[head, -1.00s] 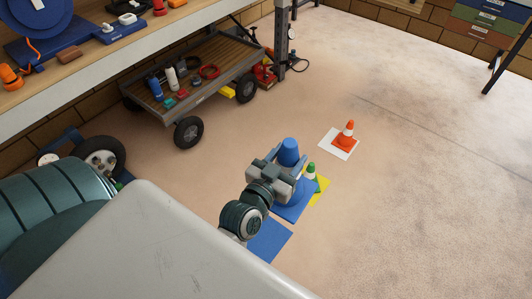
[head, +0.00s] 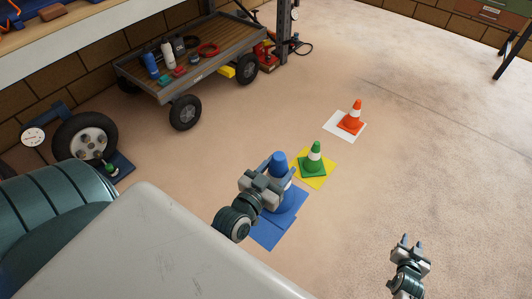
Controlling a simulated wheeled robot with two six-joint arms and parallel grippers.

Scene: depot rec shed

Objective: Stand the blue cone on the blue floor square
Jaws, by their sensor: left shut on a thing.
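My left gripper (head: 265,179) is shut on the blue cone (head: 280,160), around its upper part. The cone looks upright, and its wide blue base (head: 294,201) shows below and to the right of the gripper. The blue floor square (head: 268,236) lies under and in front of the cone, partly hidden by the base and my wrist. The base overlaps the square's upper right part in the picture; I cannot tell whether it touches the floor. My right gripper (head: 411,241) is at the lower right, empty, its fingers apart.
A green cone (head: 314,161) stands on a yellow square (head: 323,181), close behind the blue cone. An orange cone (head: 354,115) stands on a white square (head: 335,127) further back. A flat cart (head: 205,85) and a wheel (head: 85,142) are at the left. The floor at the right is clear.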

